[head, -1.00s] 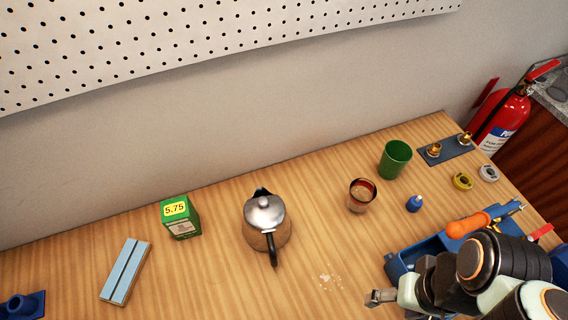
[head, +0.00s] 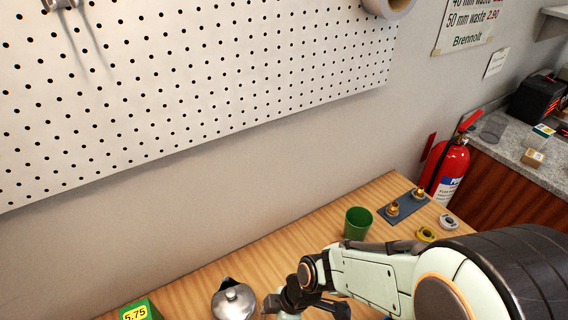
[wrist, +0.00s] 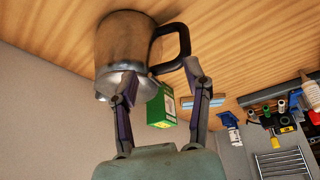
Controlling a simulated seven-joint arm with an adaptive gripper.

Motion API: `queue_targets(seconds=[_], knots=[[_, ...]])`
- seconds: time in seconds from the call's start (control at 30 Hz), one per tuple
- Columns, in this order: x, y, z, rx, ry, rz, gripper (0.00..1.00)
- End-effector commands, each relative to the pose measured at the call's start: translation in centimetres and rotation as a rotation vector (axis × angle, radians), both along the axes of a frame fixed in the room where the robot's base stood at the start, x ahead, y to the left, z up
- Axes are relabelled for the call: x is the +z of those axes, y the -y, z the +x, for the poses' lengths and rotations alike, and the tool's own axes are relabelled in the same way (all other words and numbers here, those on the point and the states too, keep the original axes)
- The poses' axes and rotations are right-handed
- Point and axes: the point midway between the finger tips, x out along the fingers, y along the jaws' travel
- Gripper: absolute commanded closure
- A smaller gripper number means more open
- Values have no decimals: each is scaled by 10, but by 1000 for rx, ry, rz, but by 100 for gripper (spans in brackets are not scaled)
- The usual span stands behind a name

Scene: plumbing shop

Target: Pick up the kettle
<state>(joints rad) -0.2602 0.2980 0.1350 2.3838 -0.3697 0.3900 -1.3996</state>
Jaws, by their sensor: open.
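The kettle (head: 233,301) is silver with a lid and stands on the wooden workbench. It is cut off by the bottom edge of the head view. In the wrist view the kettle (wrist: 122,42) appears inverted, with its black handle to the right. My gripper (wrist: 161,72) is open and empty. One finger overlaps the kettle's lid end in the picture, and the other lies close below the handle; I cannot tell whether either touches. In the head view my gripper is just right of the kettle, its fingertips partly hidden.
A green price box (head: 141,312) stands left of the kettle, and a green cup (head: 357,223) stands behind my arm. A dark plate with brass fittings (head: 402,205) lies at the far right. A pegboard wall (head: 200,90) rises behind the bench.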

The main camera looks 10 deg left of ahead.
Motion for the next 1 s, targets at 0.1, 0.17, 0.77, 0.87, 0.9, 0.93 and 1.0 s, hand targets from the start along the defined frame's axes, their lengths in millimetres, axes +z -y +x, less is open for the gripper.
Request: queue_targets(seconds=[0.1,0.17,0.77,0.87,0.9,0.93,1.0], knots=[[-22,-7,-21,47,-87,-22,51],[-27,-8,-27,58,-104,-28,51],[-89,-31,-43,63,-104,-31,51],[-89,-31,-42,62,-103,-31,51],[-89,-31,-42,62,-103,-31,51],[-89,-30,-42,62,-103,-31,51],[-89,-30,-42,62,-103,-31,64]])
